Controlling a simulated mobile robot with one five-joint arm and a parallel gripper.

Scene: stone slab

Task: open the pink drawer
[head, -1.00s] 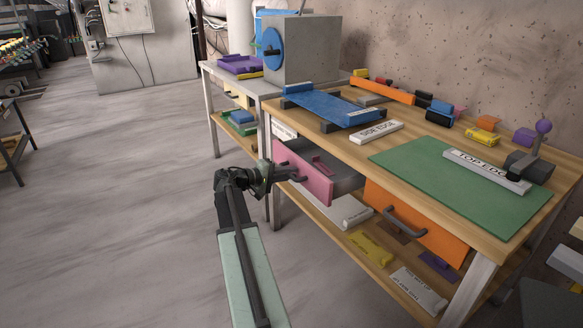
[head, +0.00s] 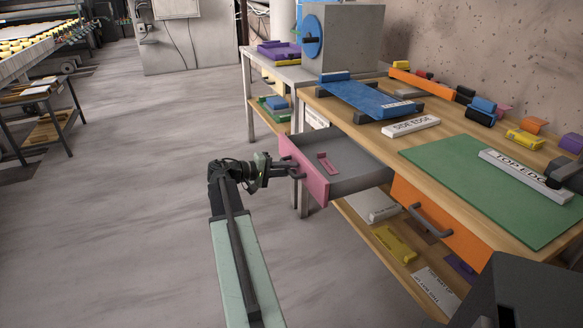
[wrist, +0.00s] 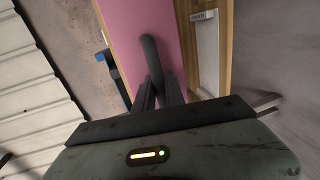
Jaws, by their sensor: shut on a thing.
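The pink drawer (head: 304,172) stands well out from the wooden workbench (head: 330,101), with its grey inside and a small pink part (head: 327,163) in it showing. My gripper (head: 292,173) is at the drawer's front, shut on its dark handle. In the wrist view, the curved handle (wrist: 151,58) runs down between the two fingers of my gripper (wrist: 159,92), in front of the pink drawer front (wrist: 128,22). The drawer's far back end is hidden under the benchtop.
An orange drawer (head: 440,220) with a dark handle sits shut to the right. Below is a shelf with white and yellow parts (head: 393,244). The benchtop holds a green mat (head: 470,180) and a blue part (head: 368,98). The floor (head: 130,200) to the left is clear.

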